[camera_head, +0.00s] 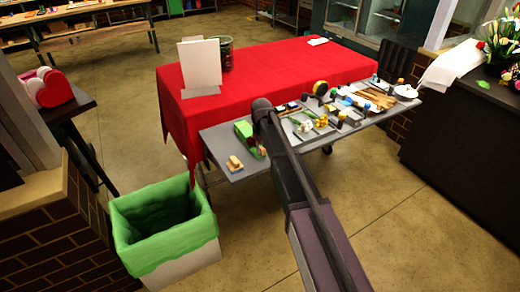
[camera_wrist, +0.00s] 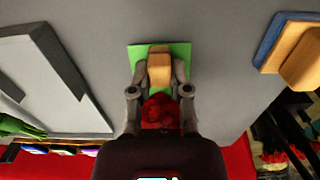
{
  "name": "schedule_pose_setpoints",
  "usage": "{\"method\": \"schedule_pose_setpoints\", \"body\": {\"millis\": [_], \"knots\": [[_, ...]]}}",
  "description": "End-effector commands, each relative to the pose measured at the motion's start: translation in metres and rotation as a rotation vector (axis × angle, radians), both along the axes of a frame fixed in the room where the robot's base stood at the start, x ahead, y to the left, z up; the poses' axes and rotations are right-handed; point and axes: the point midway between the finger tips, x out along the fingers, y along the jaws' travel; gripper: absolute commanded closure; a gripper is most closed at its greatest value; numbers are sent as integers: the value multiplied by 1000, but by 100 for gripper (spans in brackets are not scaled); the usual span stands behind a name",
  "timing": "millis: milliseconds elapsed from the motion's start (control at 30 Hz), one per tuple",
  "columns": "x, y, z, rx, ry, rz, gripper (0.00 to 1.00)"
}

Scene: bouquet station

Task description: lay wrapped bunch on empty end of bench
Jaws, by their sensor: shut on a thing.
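In the wrist view my gripper (camera_wrist: 160,78) is shut, its two fingers at either side of a tan block-like part on a green sheet (camera_wrist: 136,52). A red, bloom-like mass (camera_wrist: 160,112) shows between the finger bases. I take these together as the wrapped bunch. In the head view a green piece (camera_head: 243,130) shows just left of my arm, at the grey bench (camera_head: 212,140). My arm hides much of this spot and the fingers there. Whether the bunch touches the bench top is not clear.
A blue-and-tan block (camera_head: 235,162) lies near the bench's left front corner; it also shows in the wrist view (camera_wrist: 290,50). A grey tray (camera_wrist: 75,75) is at the other side. Several tools crowd the bench's right. A red-covered table (camera_head: 280,70) stands behind; a green-lined bin (camera_head: 165,255) stands front left.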

Motion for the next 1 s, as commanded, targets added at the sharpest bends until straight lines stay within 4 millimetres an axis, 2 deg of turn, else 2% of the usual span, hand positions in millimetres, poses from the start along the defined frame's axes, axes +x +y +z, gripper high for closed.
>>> {"method": "schedule_pose_setpoints", "body": {"millis": [467,500,600,900,1000], "knots": [[0,0,-1,0,0,0,100],[0,0,-1,0,0,0,67],[0,0,-1,0,0,0,38],[0,0,-1,0,0,0,36],[0,0,-1,0,0,0,7]]}}
